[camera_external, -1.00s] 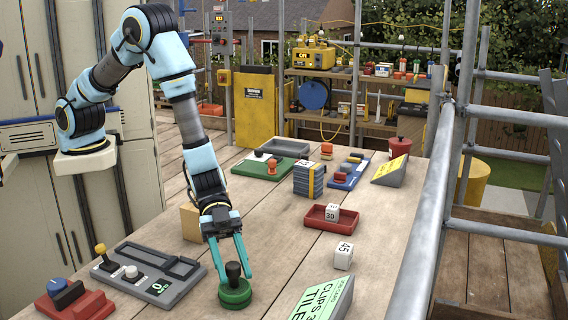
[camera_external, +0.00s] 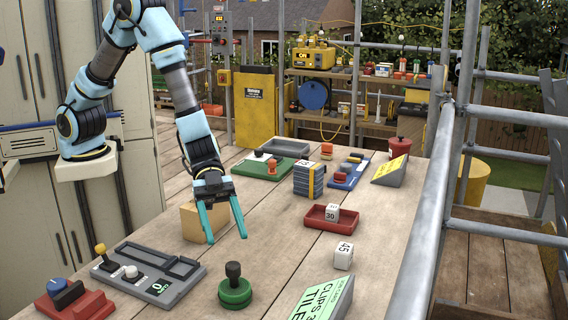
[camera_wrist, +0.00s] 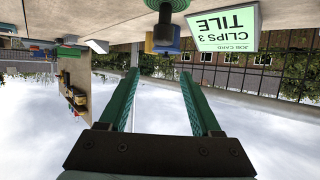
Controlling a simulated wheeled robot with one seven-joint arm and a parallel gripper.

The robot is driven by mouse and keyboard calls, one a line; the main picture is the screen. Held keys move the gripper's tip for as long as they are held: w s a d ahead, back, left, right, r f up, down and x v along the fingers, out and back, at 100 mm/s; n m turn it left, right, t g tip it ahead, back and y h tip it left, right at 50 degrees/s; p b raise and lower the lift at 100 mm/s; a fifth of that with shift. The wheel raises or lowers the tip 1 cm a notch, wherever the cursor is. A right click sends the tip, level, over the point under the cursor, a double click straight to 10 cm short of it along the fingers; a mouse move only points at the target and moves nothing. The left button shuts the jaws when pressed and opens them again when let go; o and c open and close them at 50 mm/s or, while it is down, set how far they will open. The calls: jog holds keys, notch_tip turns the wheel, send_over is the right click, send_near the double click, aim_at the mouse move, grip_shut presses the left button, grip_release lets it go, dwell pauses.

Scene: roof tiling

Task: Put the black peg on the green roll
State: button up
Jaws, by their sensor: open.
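The black peg (camera_external: 233,271) stands upright on top of the green roll (camera_external: 235,293) at the front of the wooden table. The wrist view is upside down: the green roll (camera_wrist: 176,4) shows at its top edge with the black peg (camera_wrist: 165,25) pointing down the picture. My gripper (camera_external: 225,239) is open and empty, with its fingers apart and clear of the peg, up and behind it in the external view. Its two teal fingers also show in the wrist view (camera_wrist: 159,73) with nothing between them.
A grey control panel (camera_external: 150,277) and a red block with a blue knob (camera_external: 75,302) lie to the left. A tan block (camera_external: 196,224) stands behind my gripper. A white cube (camera_external: 343,256), a red tray (camera_external: 322,223) and a green job card (camera_external: 320,300) are to the right.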

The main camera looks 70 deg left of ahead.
notch_tip(320, 180, up, 4)
jog(key=shift+f, duration=0.25)
jog(key=shift+w, duration=0.1)
jog(key=w+a+n+t+y, duration=0.25)
jog(key=w+a, duration=0.25)
jog(key=a, duration=0.3)
jog(key=w+a+f+n+t+y, duration=0.1)
jog(key=w+a+n+t+y, duration=0.2)
jog(key=a, duration=0.5)
jog(key=w+a+n+t+y, duration=0.1)
jog(key=w+a+n+y, duration=0.15)
jog(key=w+a, duration=0.4)
jog(key=s+a+f+n+g+y, duration=0.1)
jog(key=s+a+n+y, duration=0.25)
jog(key=a, duration=0.65)
jog(key=s+a+f+n+g+y, duration=0.1)
jog(key=s+a+n+y, duration=0.2)
jog(key=a, duration=0.8)
jog(key=s+a+n+g+h, duration=0.1)
jog(key=s+a+n+g, duration=0.1)
jog(key=s, duration=0.6)
jog(key=shift+a+g, duration=0.45)
jog(key=shift+a, duration=0.65)
jog(key=shift+s+r, duration=0.1)
